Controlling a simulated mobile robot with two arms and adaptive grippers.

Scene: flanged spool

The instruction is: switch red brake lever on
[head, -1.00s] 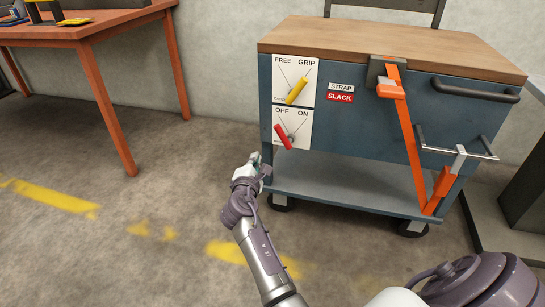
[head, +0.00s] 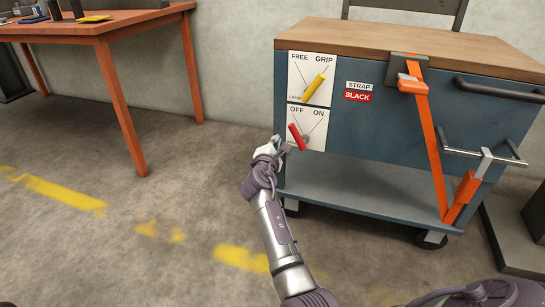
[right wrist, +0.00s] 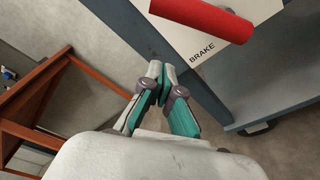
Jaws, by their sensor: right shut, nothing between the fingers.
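The red brake lever (head: 297,137) is on the lower white OFF/ON plate (head: 318,118) at the left of the cart's blue front. Its handle tilts up and left, toward OFF. In the right wrist view the red lever (right wrist: 205,18) is a thick cylinder at the top, above the word BRAKE. My right gripper (head: 281,143) is just left of the lever and slightly lower. In the right wrist view its fingertips (right wrist: 161,70) are together and empty, apart from the lever in the picture. My left gripper is not in view.
A yellow lever (head: 314,88) above points toward GRIP. A SLACK label (head: 357,97) is right of the plates. An orange strap (head: 430,140) crosses the cart front. The cart's lower shelf (head: 370,190) juts out below. An orange table (head: 75,32) stands left; floor between is clear.

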